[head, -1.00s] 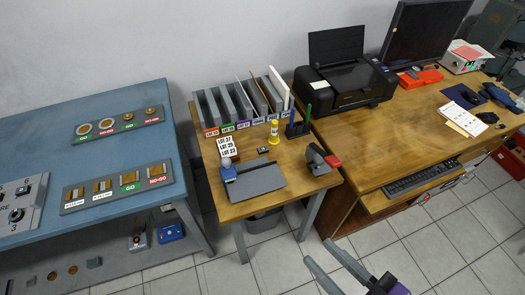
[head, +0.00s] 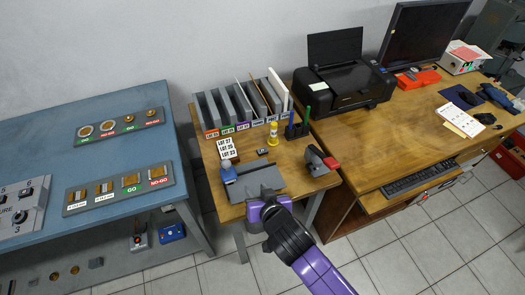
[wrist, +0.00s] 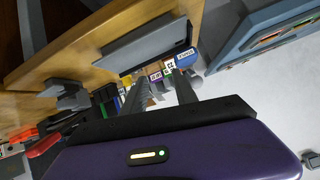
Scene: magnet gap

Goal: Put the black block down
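My gripper (head: 268,191) is over the front of the table, at the tray's near edge in the head view, short of the block. In the wrist view my gripper (wrist: 165,82) shows two grey fingers apart, with nothing visible between them. I cannot clearly make out the block in the wrist view.
Grey file slots (head: 235,108) stand along the back. A printer (head: 345,80) stands on the right desk.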

